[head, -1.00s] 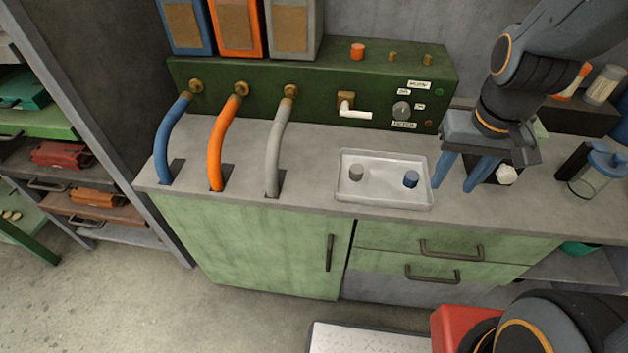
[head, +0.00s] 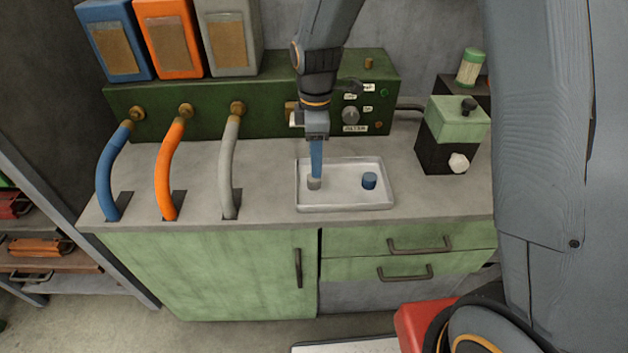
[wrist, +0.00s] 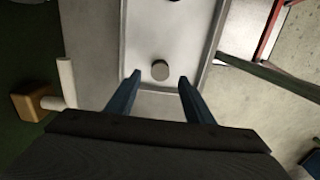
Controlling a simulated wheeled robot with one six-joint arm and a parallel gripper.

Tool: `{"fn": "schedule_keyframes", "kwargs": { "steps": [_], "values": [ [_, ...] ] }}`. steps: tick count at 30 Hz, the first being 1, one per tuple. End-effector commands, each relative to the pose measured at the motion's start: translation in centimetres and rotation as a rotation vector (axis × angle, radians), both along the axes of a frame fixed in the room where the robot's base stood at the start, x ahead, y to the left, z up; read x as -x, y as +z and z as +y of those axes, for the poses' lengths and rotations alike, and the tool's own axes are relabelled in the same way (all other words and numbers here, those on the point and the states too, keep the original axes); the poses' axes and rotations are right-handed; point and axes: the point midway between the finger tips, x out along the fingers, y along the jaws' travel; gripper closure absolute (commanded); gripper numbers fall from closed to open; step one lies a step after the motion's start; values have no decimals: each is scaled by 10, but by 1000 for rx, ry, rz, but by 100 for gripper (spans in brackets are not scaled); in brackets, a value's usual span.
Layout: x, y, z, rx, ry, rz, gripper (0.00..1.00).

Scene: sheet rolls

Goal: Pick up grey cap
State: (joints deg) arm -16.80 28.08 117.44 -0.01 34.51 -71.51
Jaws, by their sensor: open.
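The grey cap (head: 314,183) stands in the left part of a shallow white tray (head: 343,208) on the counter. In the wrist view the grey cap (wrist: 160,70) is a round disc just beyond my fingertips, roughly centred between them. My gripper (head: 316,176) points down over the left part of the tray, directly above or beside the cap; the exact height gap is hard to tell. Its two blue fingers (wrist: 160,78) are apart with nothing between them. A blue cap (head: 369,181) stands in the right part of the tray, apart from my gripper.
Behind the tray is a green panel (head: 200,122) with a knob and a white-handled tap (wrist: 66,84). Blue, orange and grey hoses (head: 228,165) curve down to the counter at left. A green-and-black box (head: 452,140) with a white knob stands at right.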

Motion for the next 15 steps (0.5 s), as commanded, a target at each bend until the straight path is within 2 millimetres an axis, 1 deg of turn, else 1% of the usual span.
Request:
{"fn": "schedule_keyframes", "kwargs": {
  "steps": [1, 8, 15],
  "values": [
    [1, -5, -1, 1, -1, 2, 52],
    [2, -24, -2, 1, -4, 3, 52],
    [2, -53, -2, 1, -5, 2, 52]
  ]
}}
